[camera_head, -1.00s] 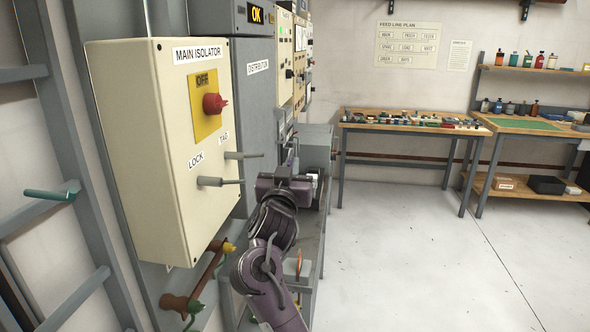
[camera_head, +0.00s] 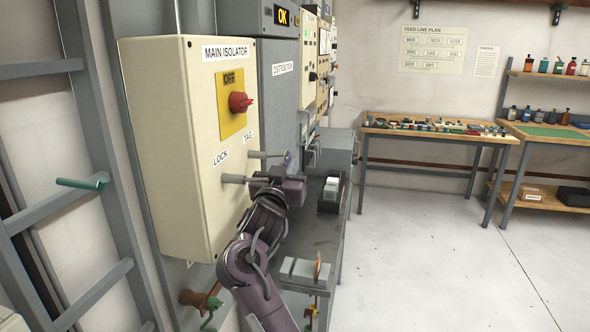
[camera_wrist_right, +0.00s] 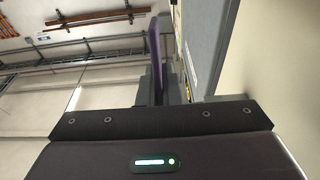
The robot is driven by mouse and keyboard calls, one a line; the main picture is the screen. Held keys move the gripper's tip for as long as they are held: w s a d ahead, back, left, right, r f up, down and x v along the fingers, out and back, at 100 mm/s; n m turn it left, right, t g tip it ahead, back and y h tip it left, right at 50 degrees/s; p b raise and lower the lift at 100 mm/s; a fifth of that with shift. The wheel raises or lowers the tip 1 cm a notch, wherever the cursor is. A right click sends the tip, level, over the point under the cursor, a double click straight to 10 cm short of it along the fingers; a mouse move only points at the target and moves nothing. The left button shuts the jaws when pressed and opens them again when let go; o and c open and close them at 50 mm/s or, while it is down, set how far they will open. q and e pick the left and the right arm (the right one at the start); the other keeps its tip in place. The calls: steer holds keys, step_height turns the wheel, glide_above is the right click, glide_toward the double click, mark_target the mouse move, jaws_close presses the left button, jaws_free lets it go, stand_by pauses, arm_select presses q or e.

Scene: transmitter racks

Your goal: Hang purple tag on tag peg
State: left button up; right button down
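The main isolator box (camera_head: 165,130) is cream with a red knob on a yellow plate. Its tag peg (camera_head: 268,154) is the upper grey rod by the TAG label. The purple tag (camera_head: 288,159) is upright at the free end of this peg; I cannot tell whether the peg is through it. In the right wrist view the tag (camera_wrist_right: 155,50) shows nearly edge-on, its lower end between the dark fingers. My right gripper (camera_head: 285,172) is shut on it, just below the tag peg. My left gripper is out of view.
The lock peg (camera_head: 243,179) sticks out just below, close to my right gripper. A grey bench (camera_head: 325,235) bears a dark box with white pieces (camera_head: 331,190) and a holder with an orange piece (camera_head: 318,265). A ladder (camera_head: 75,150) stands at left. The right floor is clear.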

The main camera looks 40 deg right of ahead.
steer(key=shift+w+a+f, duration=0.2)
steer(key=shift+w+a, duration=0.6)
steer(key=shift+w, duration=0.15)
steer(key=c, duration=1.5)
jaws_free()
steer(key=shift+c, duration=0.2)
steer(key=b+v, duration=0.2)
steer(key=v, duration=0.6)
